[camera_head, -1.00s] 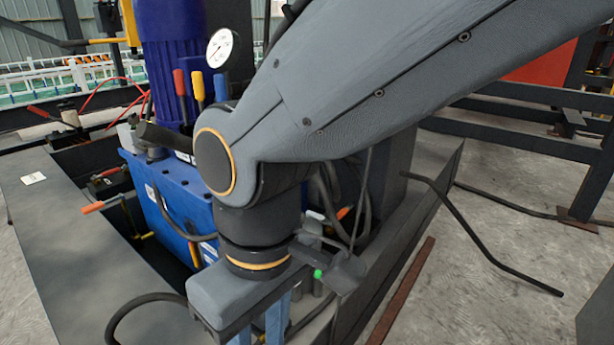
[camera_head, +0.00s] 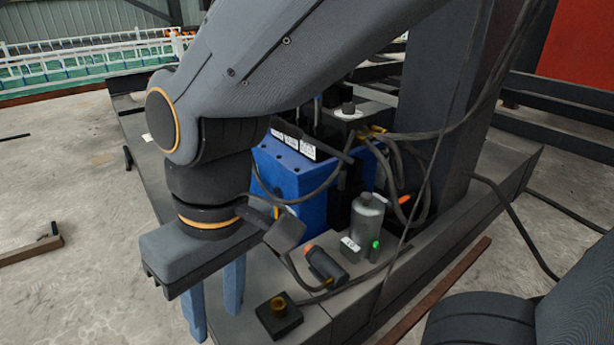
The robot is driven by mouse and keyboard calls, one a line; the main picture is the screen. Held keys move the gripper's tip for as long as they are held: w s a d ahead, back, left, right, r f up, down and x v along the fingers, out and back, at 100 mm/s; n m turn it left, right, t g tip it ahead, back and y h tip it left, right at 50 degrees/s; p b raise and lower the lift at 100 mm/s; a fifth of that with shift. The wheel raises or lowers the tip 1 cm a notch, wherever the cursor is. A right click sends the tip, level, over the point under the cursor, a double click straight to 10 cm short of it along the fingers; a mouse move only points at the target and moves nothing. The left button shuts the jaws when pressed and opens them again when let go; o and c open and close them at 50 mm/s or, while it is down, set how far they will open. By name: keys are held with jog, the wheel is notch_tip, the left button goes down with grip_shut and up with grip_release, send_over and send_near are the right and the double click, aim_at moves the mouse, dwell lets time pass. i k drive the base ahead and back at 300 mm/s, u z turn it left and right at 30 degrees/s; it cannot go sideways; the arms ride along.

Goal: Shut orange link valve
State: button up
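My gripper (camera_head: 214,306) hangs at the lower left of centre, pointing down, with its two blue-grey fingers apart and nothing seen between them. It is in front of and left of the blue hydraulic tank (camera_head: 300,180). I cannot pick out the orange link valve for certain; my arm covers much of the tank's top and left side. A small orange piece (camera_head: 405,199) shows among the hoses right of the tank, but I cannot tell what it is.
On the dark platform stand a grey bottle (camera_head: 367,222), a dark cylinder with an orange end (camera_head: 326,265), a green-capped item (camera_head: 375,251) and a black block with a brass fitting (camera_head: 279,314). A thick dark post (camera_head: 452,110) rises behind. Concrete floor (camera_head: 70,200) at left is mostly open.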

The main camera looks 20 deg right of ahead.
aim_at(405, 198)
jog(key=u, duration=0.9)
jog(key=k, duration=0.45)
jog(key=z, duration=1.6)
jog(key=i, duration=0.45)
jog(key=u, duration=0.1)
